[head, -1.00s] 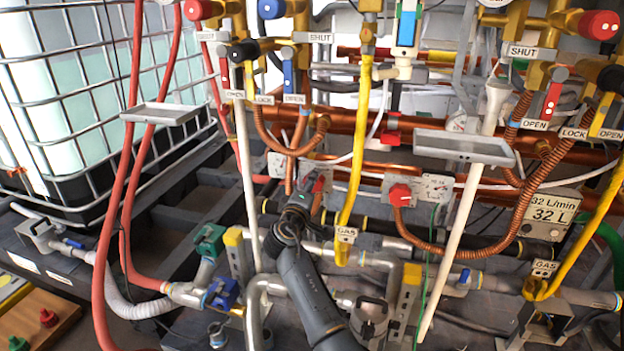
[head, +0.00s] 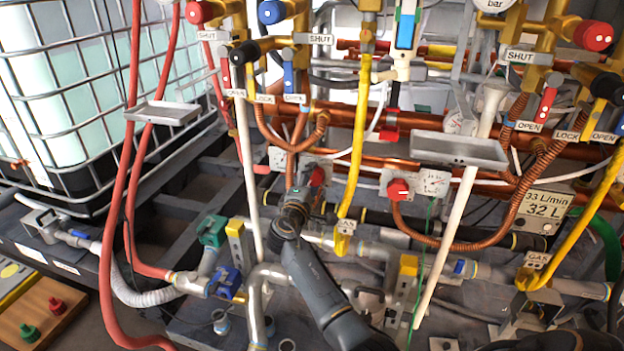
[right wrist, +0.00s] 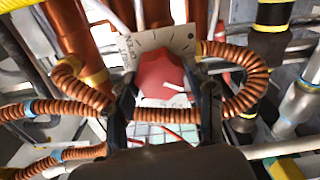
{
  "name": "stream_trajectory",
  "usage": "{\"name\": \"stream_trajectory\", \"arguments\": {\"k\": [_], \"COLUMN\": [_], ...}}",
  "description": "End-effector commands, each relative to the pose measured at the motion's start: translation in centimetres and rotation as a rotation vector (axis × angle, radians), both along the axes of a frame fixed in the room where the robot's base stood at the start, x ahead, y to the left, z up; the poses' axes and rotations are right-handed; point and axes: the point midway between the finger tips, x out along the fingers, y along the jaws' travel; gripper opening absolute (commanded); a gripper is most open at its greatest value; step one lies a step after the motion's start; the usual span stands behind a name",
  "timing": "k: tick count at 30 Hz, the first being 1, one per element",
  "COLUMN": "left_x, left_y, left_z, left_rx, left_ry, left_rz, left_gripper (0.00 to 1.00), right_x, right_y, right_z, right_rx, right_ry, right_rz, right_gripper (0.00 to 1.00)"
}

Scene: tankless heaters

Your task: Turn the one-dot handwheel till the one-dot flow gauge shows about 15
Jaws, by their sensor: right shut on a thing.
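My right gripper (head: 304,192) is shut on a red handwheel (head: 318,176) on a pale plate (head: 282,162). In the right wrist view, the wheel (right wrist: 162,76) sits between the two dark fingers (right wrist: 165,92), with a white pointer mark toward its lower right. Tick marks show on the plate (right wrist: 126,46) around it. I cannot make out the dots or the dial reading. The left gripper is not in view.
A display (head: 546,204) at right reads 33 L/min and 32 L. Copper hoses (head: 455,245), a yellow gas hose (head: 355,150) and white pipes (head: 445,245) crowd around the wheels. A grey tray (head: 460,148) juts out above the second wheel.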

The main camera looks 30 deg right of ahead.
Motion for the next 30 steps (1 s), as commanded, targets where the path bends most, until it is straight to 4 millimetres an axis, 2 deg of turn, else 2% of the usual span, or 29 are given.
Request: {"name": "stream_trajectory", "arguments": {"k": [8, 9, 12, 23, 26, 30], "left_x": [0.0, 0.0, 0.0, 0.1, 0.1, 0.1], "left_y": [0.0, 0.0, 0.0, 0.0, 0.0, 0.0], "left_z": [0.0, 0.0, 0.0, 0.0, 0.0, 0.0], "left_rx": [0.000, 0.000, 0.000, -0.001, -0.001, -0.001], "left_ry": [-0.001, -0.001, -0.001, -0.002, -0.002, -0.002], "left_rz": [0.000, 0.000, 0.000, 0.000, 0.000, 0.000], "left_gripper": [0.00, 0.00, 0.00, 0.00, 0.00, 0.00], "right_x": [0.0, 0.0, 0.0, -0.2, -0.8, -2.6], "right_y": [-0.1, -0.1, -0.1, 0.2, 1.1, 3.1], "right_z": [0.1, 0.1, 0.1, 0.0, -0.1, -0.1], "right_rx": [-0.002, -0.002, -0.002, -0.001, -0.001, 0.002], "right_ry": [-0.001, -0.001, -0.001, -0.001, 0.000, 0.000], "right_rz": [-0.001, -0.001, -0.001, 0.001, 0.002, 0.003], "right_gripper": [0.22, 0.59, 0.76, 0.76, 0.76, 0.76]}}
